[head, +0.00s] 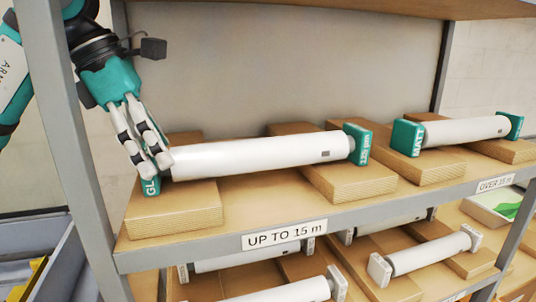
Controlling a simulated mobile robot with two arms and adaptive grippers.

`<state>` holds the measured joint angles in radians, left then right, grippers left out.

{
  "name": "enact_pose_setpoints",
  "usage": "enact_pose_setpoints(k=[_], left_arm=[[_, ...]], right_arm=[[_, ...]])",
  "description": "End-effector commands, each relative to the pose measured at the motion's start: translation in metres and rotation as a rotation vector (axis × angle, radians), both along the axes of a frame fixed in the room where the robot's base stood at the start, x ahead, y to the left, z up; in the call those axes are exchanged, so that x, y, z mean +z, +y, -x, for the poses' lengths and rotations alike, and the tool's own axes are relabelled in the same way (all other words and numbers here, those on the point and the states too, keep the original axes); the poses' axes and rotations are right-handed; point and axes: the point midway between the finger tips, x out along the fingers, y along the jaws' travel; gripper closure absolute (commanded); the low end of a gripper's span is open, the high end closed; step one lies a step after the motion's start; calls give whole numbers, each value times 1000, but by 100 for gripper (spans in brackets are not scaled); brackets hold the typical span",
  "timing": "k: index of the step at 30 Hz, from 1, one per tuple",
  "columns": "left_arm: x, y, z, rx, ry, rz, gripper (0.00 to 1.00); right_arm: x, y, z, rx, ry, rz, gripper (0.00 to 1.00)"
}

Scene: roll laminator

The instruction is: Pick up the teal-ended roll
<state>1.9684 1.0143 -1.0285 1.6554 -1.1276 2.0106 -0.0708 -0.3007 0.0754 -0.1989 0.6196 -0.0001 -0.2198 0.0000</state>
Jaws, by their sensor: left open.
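A white roll (260,154) with teal square ends lies across wooden blocks on the upper shelf, at the left. Its right end cap (357,144) reads "125 µm"; its left cap, lettered "GLO", is partly hidden by my gripper. My left gripper (151,164) comes down from the upper left, open, with its fingers at that left cap. I cannot tell whether they touch it. A second teal-ended roll (467,130), marked "MATT", lies on blocks farther right, apart from the gripper. My right gripper is not in view.
The shelf's grey upright (82,165) stands close to the left of my gripper. Labels read "UP TO 15 m" (284,235) and "OVER 15 m" (495,184). Several white-ended rolls (430,254) lie on the lower shelf. The shelf above spans the top.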

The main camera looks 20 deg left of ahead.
Motion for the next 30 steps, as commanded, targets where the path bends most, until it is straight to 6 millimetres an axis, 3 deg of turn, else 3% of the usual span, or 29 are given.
enact_pose_setpoints(k=[4,12,22,28,30], left_arm=[[2,-29,-19,-6,4,1,21],[5,-74,-49,-2,3,1,21],[3,-97,-65,-2,3,2,21],[6,-127,-84,-4,4,1,21],[-5,-129,-87,0,6,1,21]], right_arm=[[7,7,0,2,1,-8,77],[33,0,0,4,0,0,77],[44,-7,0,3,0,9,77],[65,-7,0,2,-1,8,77],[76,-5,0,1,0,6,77]])
